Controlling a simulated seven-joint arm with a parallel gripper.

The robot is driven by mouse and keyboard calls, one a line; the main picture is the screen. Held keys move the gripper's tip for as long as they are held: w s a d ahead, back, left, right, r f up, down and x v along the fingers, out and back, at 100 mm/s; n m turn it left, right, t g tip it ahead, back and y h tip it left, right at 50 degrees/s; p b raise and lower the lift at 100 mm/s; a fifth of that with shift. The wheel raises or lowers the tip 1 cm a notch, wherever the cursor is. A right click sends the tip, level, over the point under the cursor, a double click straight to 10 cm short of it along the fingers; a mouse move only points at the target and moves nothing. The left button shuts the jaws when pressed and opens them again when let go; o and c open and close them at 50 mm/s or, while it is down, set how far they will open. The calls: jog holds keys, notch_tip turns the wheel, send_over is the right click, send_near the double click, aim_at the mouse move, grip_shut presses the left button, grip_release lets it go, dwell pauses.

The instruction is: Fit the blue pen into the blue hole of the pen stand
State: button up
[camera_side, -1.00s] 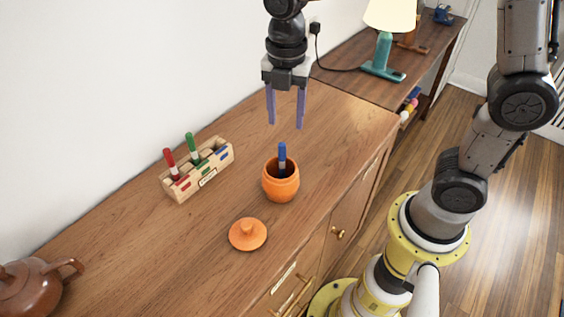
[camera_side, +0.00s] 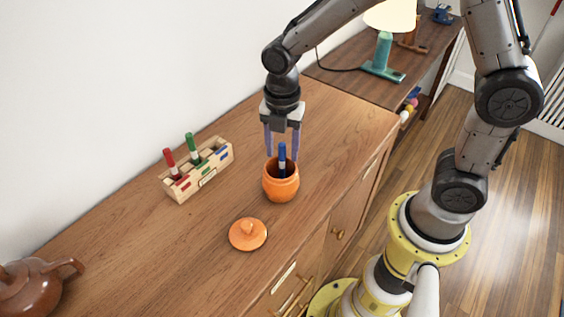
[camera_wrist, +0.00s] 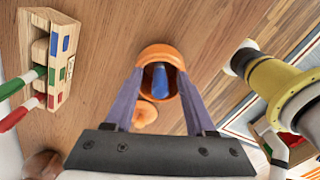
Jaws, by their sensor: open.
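The blue pen (camera_side: 282,153) stands upright in the round orange pot (camera_side: 281,188), its blue top above the rim. In the wrist view the blue pen (camera_wrist: 160,78) shows between my fingers, inside the orange pot (camera_wrist: 160,52). My gripper (camera_side: 282,155) is open, pointing down, with its purple fingers on either side of the pen top near the pot's rim. Whether they touch the pen cannot be told. The wooden pen stand (camera_side: 197,172) is left of the pot, with a red pen (camera_side: 170,163) and a green pen (camera_side: 192,148) upright in it. Its blue-marked slot (camera_side: 222,153) at the right end is empty.
An orange lid (camera_side: 248,234) lies on the wooden cabinet top in front of the pot. A brown teapot (camera_side: 35,287) is at the lower left. A teal lamp (camera_side: 383,60) stands at the back right. The cabinet top between pot and stand is clear.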

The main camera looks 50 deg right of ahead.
grip_shut()
dwell(0.3)
notch_tip(320, 180, up, 10)
jog(key=shift+r, duration=0.1)
dwell(0.4)
jog(key=shift+r, duration=1.35)
